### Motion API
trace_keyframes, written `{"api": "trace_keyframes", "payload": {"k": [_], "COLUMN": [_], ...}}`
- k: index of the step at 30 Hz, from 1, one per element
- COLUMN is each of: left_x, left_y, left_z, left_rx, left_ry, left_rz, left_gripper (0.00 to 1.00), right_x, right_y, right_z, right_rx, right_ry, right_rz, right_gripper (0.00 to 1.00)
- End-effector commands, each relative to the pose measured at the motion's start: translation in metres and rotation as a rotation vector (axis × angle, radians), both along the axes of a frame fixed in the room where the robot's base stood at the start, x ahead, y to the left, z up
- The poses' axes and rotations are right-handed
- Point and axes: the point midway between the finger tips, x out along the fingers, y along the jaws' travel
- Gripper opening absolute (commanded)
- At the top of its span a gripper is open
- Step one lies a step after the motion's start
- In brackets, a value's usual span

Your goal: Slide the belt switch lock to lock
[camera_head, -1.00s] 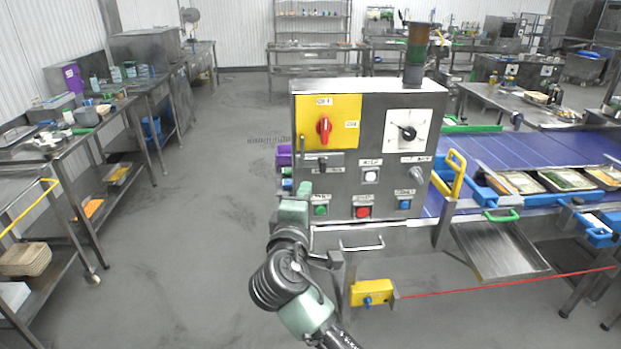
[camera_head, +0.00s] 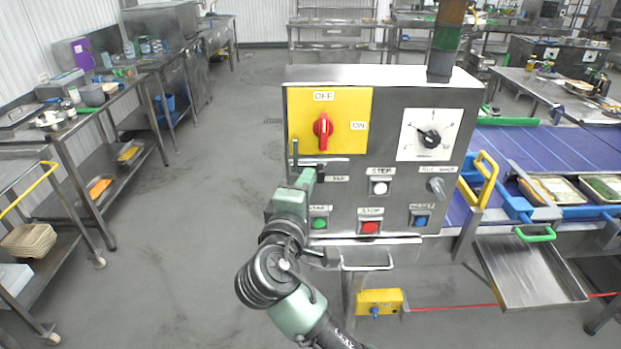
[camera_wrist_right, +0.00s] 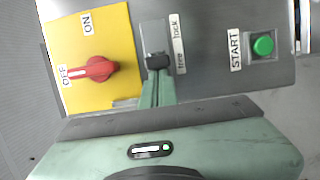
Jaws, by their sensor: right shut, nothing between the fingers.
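The belt switch lock is a small slider with a black knob on a metal plate (camera_head: 325,161), below the yellow switch panel on the control box. In the right wrist view the black knob (camera_wrist_right: 158,61) sits beside the "free" end of the "free / lock" label (camera_wrist_right: 179,43). My right gripper (camera_head: 307,178) is shut and empty. Its fingertips (camera_wrist_right: 157,82) are right at the knob, on its left side in the head view; I cannot tell whether they touch it. My left gripper is not in view.
The red rotary switch (camera_head: 323,128) above points to OFF. The green start button (camera_head: 319,223), red stop button (camera_head: 370,227) and blue reset button (camera_head: 421,221) lie below. A yellow handle (camera_head: 487,180) is at the right. Open floor lies left.

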Motion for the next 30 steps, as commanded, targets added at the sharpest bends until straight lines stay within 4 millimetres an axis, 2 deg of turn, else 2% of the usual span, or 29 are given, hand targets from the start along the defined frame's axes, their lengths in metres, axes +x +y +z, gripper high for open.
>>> {"api": "trace_keyframes", "payload": {"k": [10,19,30], "left_x": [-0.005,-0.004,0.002], "left_y": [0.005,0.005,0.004], "left_z": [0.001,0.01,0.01], "left_rx": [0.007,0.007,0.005], "left_ry": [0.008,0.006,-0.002], "left_rz": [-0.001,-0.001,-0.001], "left_gripper": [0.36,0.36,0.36], "right_x": [0.0,0.0,0.001], "right_y": [-0.002,-0.042,-0.043], "right_z": [0.0,0.0,0.0], "right_rx": [0.0,0.001,0.001], "right_ry": [0.001,0.001,0.0], "right_rz": [-0.001,-0.002,-0.005], "right_gripper": [0.0,0.0,0.0]}}
